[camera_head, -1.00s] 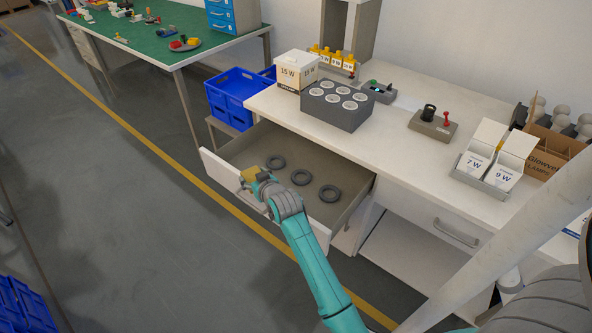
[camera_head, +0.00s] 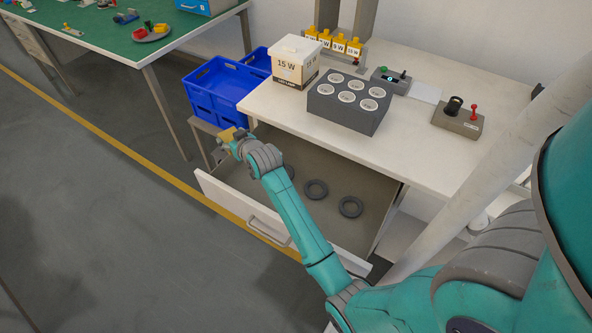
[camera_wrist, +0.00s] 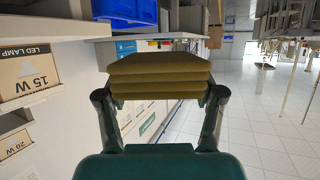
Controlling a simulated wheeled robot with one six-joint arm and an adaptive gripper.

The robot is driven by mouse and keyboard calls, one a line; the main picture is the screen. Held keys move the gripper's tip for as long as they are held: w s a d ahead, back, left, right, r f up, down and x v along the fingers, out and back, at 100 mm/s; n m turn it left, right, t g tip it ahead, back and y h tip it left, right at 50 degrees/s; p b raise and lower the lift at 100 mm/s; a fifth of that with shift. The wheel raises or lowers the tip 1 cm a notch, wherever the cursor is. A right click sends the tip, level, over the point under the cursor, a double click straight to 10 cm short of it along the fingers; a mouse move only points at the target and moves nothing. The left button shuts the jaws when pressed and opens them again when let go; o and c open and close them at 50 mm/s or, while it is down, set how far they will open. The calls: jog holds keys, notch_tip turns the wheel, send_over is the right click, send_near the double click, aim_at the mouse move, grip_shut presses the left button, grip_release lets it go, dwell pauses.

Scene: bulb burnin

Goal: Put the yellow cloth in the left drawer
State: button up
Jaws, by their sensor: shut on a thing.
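The yellow cloth (camera_wrist: 158,78) is folded in several layers and held between the two fingers of my gripper (camera_wrist: 158,105) in the wrist view. In the head view the cloth (camera_head: 228,134) shows as a small yellow patch beyond my gripper (camera_head: 232,142), which is over the left end of the open drawer. The left drawer (camera_head: 270,222) is pulled out under the white bench. Dark rings (camera_head: 316,189) lie on its floor. My arm crosses above the drawer and hides part of its inside.
Blue crates (camera_head: 225,85) stand left of the bench. A green table (camera_head: 110,45) is further left.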

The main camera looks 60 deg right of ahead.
jog(key=shift+w+d, duration=0.1)
jog(key=shift+w, duration=0.05)
jog(key=shift+f, duration=0.2)
notch_tip(320, 180, down, 10)
jog(key=shift+r, duration=0.2)
jog(key=shift+f, duration=0.6)
jog(key=o, duration=1.1)
jog(key=shift+r, duration=0.1)
